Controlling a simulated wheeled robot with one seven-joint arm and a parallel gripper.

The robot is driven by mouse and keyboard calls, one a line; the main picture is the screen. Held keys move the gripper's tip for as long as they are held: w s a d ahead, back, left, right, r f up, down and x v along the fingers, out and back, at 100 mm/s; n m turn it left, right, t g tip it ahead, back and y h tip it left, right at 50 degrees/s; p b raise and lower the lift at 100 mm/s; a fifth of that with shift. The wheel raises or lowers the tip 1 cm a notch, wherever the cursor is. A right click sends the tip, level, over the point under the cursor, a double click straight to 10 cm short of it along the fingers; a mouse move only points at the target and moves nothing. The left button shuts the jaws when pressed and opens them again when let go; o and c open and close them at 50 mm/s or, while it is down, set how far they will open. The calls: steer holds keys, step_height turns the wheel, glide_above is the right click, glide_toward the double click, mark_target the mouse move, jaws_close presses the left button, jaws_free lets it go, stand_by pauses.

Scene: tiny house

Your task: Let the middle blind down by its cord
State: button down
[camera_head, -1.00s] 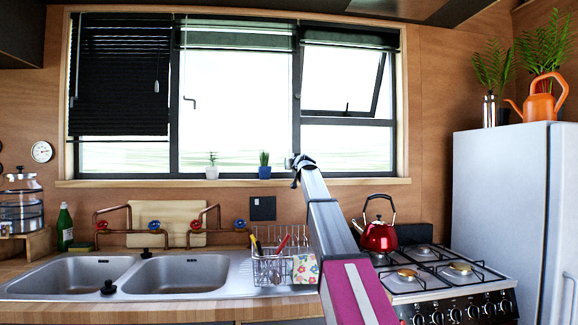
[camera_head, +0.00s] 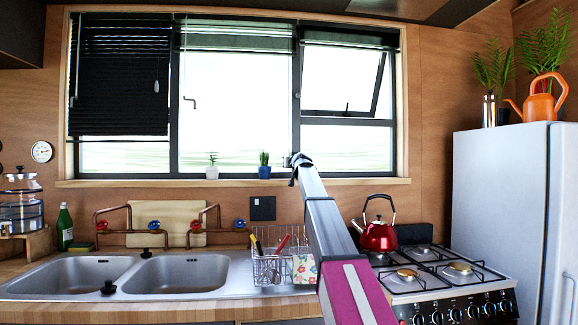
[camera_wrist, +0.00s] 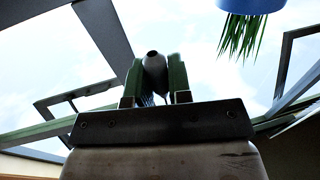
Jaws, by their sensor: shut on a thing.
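The middle blind (camera_head: 236,41) is bunched up at the top of the middle window, and the glass below it is bare. My gripper (camera_head: 292,162) is just above the window sill, at the right side of the middle window, near the upright frame bar. In the wrist view, my gripper's green fingers (camera_wrist: 153,82) are closed on a grey cord pull (camera_wrist: 153,64). The pull's rounded end sticks up between them in that picture. The cord itself is too thin to make out.
A dish rack (camera_head: 272,265) and red kettle (camera_head: 378,236) stand below.

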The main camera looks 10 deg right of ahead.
step_height(320, 180, up, 36)
steer(key=shift+f, duration=0.2)
steer(key=c, duration=1.1)
jaws_free()
steer(key=shift+s, duration=0.15)
steer(key=s, duration=0.3)
steer(key=s+d, duration=0.1)
steer(key=s, duration=0.3)
steer(key=s+d, duration=0.1)
steer(key=s, duration=0.2)
steer(key=shift+s, duration=0.2)
steer(key=shift+d, duration=0.1)
